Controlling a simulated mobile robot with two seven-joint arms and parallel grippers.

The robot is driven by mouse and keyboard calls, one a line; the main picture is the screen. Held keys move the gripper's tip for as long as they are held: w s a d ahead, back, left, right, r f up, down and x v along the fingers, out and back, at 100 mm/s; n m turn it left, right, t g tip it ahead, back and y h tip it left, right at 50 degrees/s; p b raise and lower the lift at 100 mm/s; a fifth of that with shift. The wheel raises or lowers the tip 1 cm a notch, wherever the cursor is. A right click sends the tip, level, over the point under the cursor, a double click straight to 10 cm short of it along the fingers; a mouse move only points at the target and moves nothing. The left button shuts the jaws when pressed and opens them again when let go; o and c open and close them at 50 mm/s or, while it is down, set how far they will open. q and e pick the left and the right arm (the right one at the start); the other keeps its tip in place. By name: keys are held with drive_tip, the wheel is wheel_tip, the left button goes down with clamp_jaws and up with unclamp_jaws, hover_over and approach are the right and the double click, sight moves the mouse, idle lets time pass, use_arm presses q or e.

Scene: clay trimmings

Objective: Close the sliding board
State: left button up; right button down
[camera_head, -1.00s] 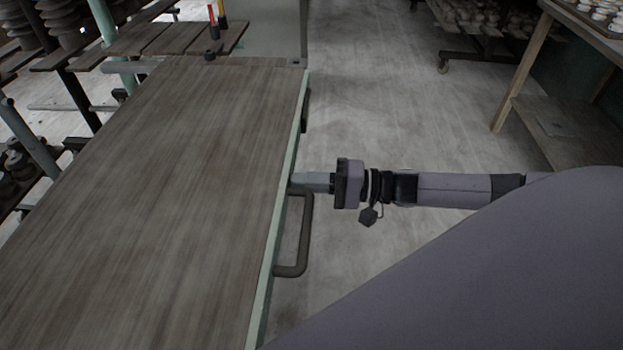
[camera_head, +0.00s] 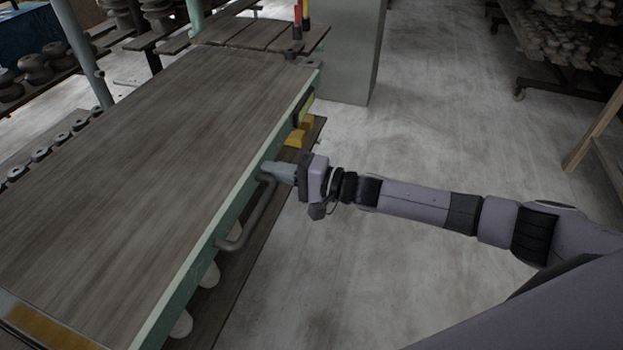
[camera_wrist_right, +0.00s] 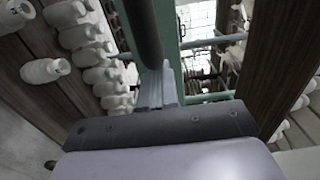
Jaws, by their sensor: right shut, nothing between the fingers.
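The sliding board (camera_head: 150,150) is a wide brown wooden panel with a pale green edge, on the left of the head view. A dark bar handle (camera_head: 249,224) is fixed to its right edge; the dark bar also crosses the top of the right wrist view (camera_wrist_right: 143,35). My right gripper (camera_head: 270,169) is shut and empty, its fingertips against or very near the green edge by the handle's far end. Whether it touches is unclear. The fingers also show in the right wrist view (camera_wrist_right: 155,90). My left gripper is not in view.
A lower wooden shelf (camera_head: 240,275) with white pieces shows under the board's right edge. A yellow block (camera_head: 299,135) lies beyond the gripper. A grey-green cabinet (camera_head: 350,60) stands at the back. Bare floor (camera_head: 430,130) lies to the right.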

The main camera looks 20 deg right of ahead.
sight(246, 162)
drive_tip(key=b+x, duration=0.1)
drive_tip(key=x, duration=0.5)
drive_tip(key=shift+w+f+b, duration=0.1)
drive_tip(key=shift+b, duration=0.3)
drive_tip(key=shift+w+a, duration=0.15)
drive_tip(key=shift+a, duration=0.1)
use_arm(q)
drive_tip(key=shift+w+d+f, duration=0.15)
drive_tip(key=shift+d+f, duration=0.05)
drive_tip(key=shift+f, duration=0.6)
use_arm(e)
drive_tip(key=shift+a+r, duration=0.1)
drive_tip(key=shift+r, duration=0.15)
drive_tip(key=shift+r, duration=0.1)
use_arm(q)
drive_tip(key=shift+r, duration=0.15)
